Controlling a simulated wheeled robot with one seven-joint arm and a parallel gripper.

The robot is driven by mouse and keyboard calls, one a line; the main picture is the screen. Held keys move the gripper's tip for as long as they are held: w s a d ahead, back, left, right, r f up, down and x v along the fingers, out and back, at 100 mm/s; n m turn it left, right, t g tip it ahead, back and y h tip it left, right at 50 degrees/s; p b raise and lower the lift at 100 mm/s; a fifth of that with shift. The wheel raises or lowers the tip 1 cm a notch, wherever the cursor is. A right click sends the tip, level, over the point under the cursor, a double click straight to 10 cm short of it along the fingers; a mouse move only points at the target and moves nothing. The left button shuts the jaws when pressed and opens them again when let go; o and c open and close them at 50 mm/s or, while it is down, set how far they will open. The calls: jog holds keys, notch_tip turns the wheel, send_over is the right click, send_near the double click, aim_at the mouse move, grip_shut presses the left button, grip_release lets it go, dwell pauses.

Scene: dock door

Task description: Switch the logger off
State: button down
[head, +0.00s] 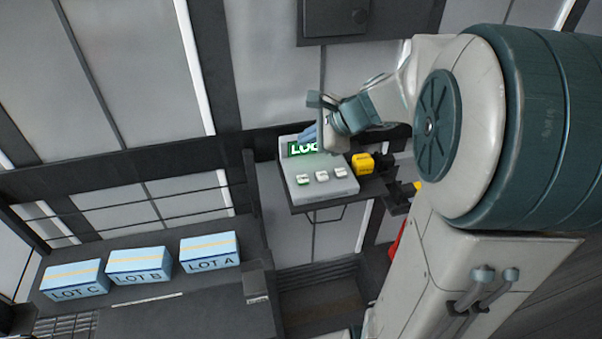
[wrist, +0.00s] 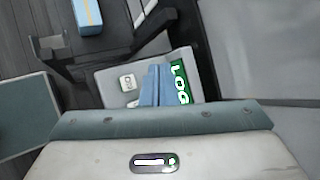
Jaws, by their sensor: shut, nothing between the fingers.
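The logger (head: 318,177) is a light grey box with a sloped face on a dark shelf. It has a green display reading "LOG" (head: 302,147), partly hidden in the head view by my gripper. Three pale buttons (head: 322,175) sit in a row below the display; their labels are too small to read in the head view. My gripper (head: 309,133) is shut and empty, with its blue fingers at the display end of the logger. In the wrist view the logger (wrist: 107,74) shows beyond my blue fingers (wrist: 155,84). One button there (wrist: 128,82) is in sight, beside the fingers.
A yellow and black device (head: 363,163) stands right of the logger on the shelf (head: 325,201). Three blue boxes, LOT A (head: 209,250), LOT B (head: 139,265) and LOT C (head: 75,280), sit at lower left. A dark wall cabinet (head: 335,18) hangs above.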

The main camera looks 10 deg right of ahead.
aim_at(307, 180)
notch_tip(307, 180, down, 9)
jog(key=b, duration=0.7)
jog(key=shift+b, duration=0.3)
dwell(1.7)
jog(key=shift+f+b, duration=0.3)
jog(key=shift+b, duration=0.05)
jog(key=shift+f+b, duration=0.55)
dwell(0.6)
jog(key=shift+r, duration=0.1)
jog(key=shift+r+p, duration=0.8)
jog(key=shift+r, duration=0.05)
jog(key=shift+r, duration=0.15)
